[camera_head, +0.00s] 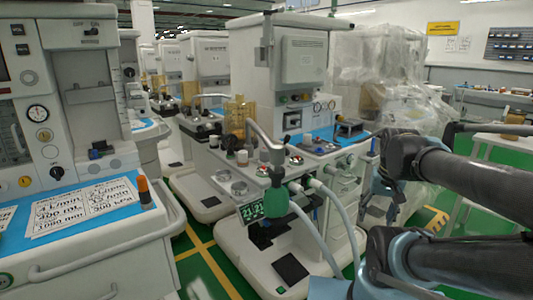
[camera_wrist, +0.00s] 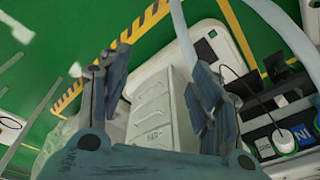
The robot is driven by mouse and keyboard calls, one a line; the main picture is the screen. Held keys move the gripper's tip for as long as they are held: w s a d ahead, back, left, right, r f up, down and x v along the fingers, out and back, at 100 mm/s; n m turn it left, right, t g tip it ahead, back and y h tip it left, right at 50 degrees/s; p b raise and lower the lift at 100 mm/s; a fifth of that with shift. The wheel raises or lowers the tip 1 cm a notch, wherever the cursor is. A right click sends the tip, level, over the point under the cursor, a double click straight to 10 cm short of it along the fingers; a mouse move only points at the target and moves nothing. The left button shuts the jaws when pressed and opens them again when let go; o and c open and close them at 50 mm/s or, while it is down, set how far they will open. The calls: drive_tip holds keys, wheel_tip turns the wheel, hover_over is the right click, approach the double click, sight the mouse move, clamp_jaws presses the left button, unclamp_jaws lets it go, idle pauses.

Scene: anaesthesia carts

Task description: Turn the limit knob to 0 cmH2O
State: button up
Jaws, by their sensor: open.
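In the head view my arm comes in from the right, beside the cart.
Another cart (camera_head: 100,245) with gauges, papers (camera_head: 85,207) and an orange-capped item (camera_head: 143,192) stands at left. A pale hose (camera_head: 318,238) hangs before the middle cart. Plastic-wrapped equipment (camera_head: 385,70) stands behind my arm. Green floor with yellow lines shows between the carts.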

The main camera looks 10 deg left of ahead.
drive_tip(key=w+a+r+m+y, duration=0.1)
drive_tip(key=w+a+r+m, duration=0.3)
drive_tip(key=w+a+r, duration=0.5)
wheel_tip(320, 180, up, 15)
drive_tip(key=m+g+y, duration=0.3)
drive_tip(key=m+g, duration=0.1)
drive_tip(key=m, duration=0.4)
hover_over(266, 149)
drive_tip(key=w+d, duration=0.3)
drive_tip(key=d, duration=0.2)
drive_tip(key=x, duration=1.6)
drive_tip(key=shift+s+d+f, duration=0.1)
drive_tip(key=shift+d+f, duration=0.25)
drive_tip(key=c, duration=1.1)
drive_tip(key=shift+o, duration=0.2)
drive_tip(key=shift+d, duration=0.1)
